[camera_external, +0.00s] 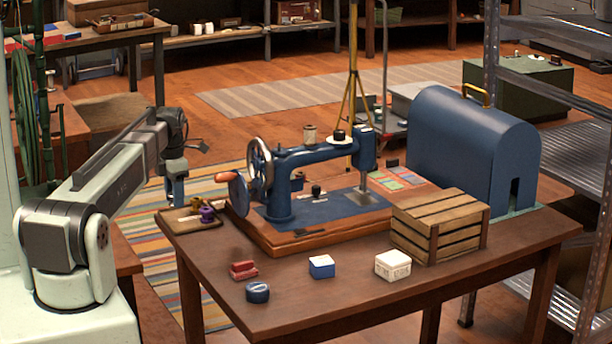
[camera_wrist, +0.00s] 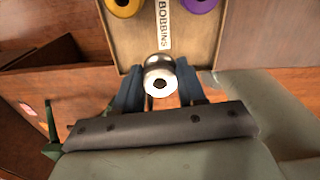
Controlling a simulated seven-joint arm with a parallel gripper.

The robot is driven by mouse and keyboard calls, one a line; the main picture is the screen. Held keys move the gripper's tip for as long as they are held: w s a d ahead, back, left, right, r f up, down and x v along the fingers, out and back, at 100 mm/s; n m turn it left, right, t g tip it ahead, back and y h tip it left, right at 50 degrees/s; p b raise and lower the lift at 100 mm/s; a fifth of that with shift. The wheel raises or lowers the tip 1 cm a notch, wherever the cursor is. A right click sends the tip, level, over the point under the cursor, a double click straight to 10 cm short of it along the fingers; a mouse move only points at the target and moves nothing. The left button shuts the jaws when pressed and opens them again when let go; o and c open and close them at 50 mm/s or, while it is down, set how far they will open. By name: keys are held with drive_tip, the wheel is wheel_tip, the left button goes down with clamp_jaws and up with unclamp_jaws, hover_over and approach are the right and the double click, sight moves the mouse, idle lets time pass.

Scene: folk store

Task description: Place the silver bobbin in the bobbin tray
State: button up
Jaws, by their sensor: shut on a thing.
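The silver bobbin (camera_wrist: 160,78) is held between the two blue fingers of my gripper (camera_wrist: 160,92) in the wrist view. My gripper is shut on it. Behind it in that view is the bobbin tray (camera_wrist: 135,45), a shallow wooden tray with a BOBBINS label. A yellow bobbin (camera_wrist: 123,5) and a purple bobbin (camera_wrist: 197,4) sit in it. In the external view my gripper (camera_external: 177,198) is above the left part of the tray (camera_external: 181,232), at the table's left corner. The silver bobbin cannot be made out there, and its exact height over the tray is unclear.
A blue sewing machine (camera_external: 283,190) on a wooden base stands just right of the tray. A wooden crate (camera_external: 440,225) and a blue domed case (camera_external: 470,150) stand further right. Small red, blue and white items (camera_external: 321,267) lie along the front of the table.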

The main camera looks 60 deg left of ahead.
sight(176, 220)
drive_tip(key=shift+f, duration=1.95)
drive_tip(key=shift+f, duration=0.15)
drive_tip(key=o, duration=1)
drive_tip(key=shift+o, duration=0.2)
wheel_tip(176, 220, up, 12)
